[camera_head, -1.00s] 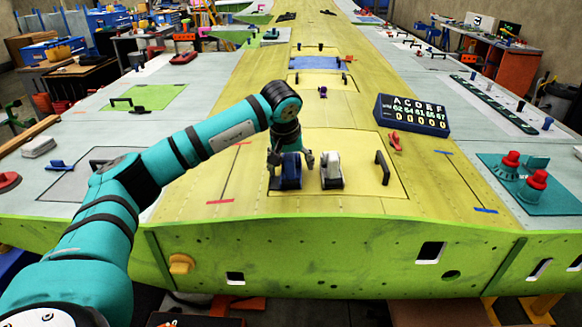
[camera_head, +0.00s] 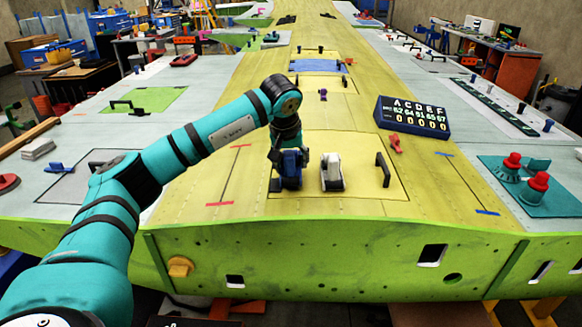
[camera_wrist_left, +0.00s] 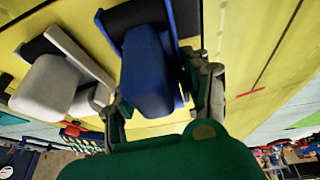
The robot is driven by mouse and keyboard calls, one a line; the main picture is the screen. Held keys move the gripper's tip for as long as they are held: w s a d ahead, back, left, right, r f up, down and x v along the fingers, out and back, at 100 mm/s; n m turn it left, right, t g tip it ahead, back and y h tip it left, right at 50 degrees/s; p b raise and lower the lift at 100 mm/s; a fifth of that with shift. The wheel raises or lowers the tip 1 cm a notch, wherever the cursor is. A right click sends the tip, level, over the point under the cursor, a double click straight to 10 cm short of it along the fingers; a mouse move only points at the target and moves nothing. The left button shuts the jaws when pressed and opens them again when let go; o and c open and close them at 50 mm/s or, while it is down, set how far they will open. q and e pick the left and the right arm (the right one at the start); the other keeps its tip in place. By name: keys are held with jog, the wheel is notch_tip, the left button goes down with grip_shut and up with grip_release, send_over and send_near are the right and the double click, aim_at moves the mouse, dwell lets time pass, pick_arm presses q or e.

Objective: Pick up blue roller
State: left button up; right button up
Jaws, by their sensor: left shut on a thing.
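The blue roller (camera_head: 290,167) stands on the yellow wing panel, left of a white roller (camera_head: 332,172). My left gripper (camera_head: 290,158) reaches down over the blue roller and is shut on it. In the left wrist view the blue roller (camera_wrist_left: 150,75) sits between the two fingers of my left gripper (camera_wrist_left: 160,95), one finger on each side. The white roller (camera_wrist_left: 50,88) lies beside it, outside the fingers. Whether the blue roller touches the panel is hard to tell. My right gripper is not in view.
A black handle (camera_head: 382,169) stands to the right of the white roller. A dark blue number display (camera_head: 412,116) and a small red tool (camera_head: 395,143) lie farther right. A teal plate (camera_head: 520,190) with red knobs is at the right. The wing's front edge (camera_head: 330,250) is close by.

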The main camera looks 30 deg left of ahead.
pick_arm(q)
notch_tip(320, 180, up, 2)
jog(key=shift+r+b, duration=0.2)
jog(key=shift+b, duration=0.35)
jog(key=s+d+b, duration=0.1)
jog(key=s+d, duration=0.2)
jog(key=s, duration=0.1)
jog(key=s+d+b, duration=0.2)
jog(key=s+d, duration=0.1)
jog(key=s, duration=0.1)
jog(key=s+d+r+b, duration=0.1)
jog(key=s+d, duration=0.2)
jog(key=s, duration=0.1)
jog(key=shift+b, duration=0.35)
jog(key=shift+s+d+r, duration=0.2)
jog(key=shift+s+d, duration=0.15)
jog(key=shift+s, duration=0.05)
